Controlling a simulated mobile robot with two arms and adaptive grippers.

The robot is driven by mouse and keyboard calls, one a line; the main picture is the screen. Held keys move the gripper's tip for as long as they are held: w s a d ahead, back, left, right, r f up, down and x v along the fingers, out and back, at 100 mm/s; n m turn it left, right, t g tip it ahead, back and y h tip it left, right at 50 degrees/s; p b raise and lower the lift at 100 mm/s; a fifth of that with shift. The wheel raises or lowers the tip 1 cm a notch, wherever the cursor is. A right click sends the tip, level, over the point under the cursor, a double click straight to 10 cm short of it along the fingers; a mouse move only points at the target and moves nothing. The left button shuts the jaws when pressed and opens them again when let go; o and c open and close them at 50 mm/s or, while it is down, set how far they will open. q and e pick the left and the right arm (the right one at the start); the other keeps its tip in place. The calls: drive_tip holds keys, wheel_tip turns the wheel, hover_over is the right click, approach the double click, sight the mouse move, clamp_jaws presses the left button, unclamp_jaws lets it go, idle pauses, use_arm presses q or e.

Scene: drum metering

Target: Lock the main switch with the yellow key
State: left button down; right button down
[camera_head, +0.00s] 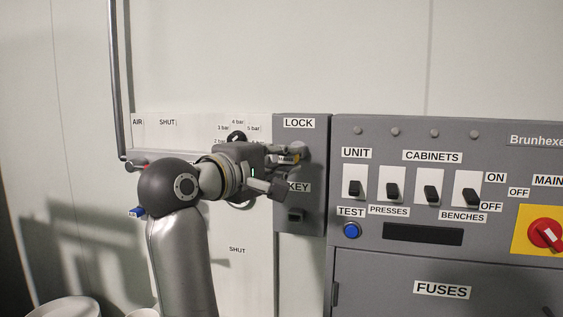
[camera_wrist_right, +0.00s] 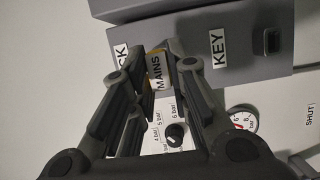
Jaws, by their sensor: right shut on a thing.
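My right gripper (camera_head: 296,156) is at the grey box marked LOCK and KEY (camera_head: 314,212), in front of its upper part below the LOCK label. It is shut on the yellow key, seen as a small yellow patch (camera_head: 287,158). In the right wrist view, the fingertips (camera_wrist_right: 163,52) hold the yellow key with its MAINS tag (camera_wrist_right: 156,72) close to the box face. The fingers hide the lock, so I cannot tell whether the key is inside it. The main switch, a red knob (camera_head: 541,234) on a yellow plate, is at the far right. My left gripper is not in view.
Right of the box is a grey panel with several black rocker switches (camera_head: 432,192), a blue TEST button (camera_head: 352,230) and a FUSES door (camera_head: 440,291). Left of it is a white air board with a black regulator knob (camera_head: 236,137) and a gauge (camera_wrist_right: 243,119).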

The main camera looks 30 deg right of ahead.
drive_tip(key=shift+w+d, duration=1.1)
drive_tip(key=shift+d, duration=0.2)
idle(0.4)
drive_tip(key=shift+r, duration=0.1)
drive_tip(key=c, duration=1.8)
unclamp_jaws()
drive_tip(key=o, duration=0.5)
drive_tip(key=shift+d, duration=0.1)
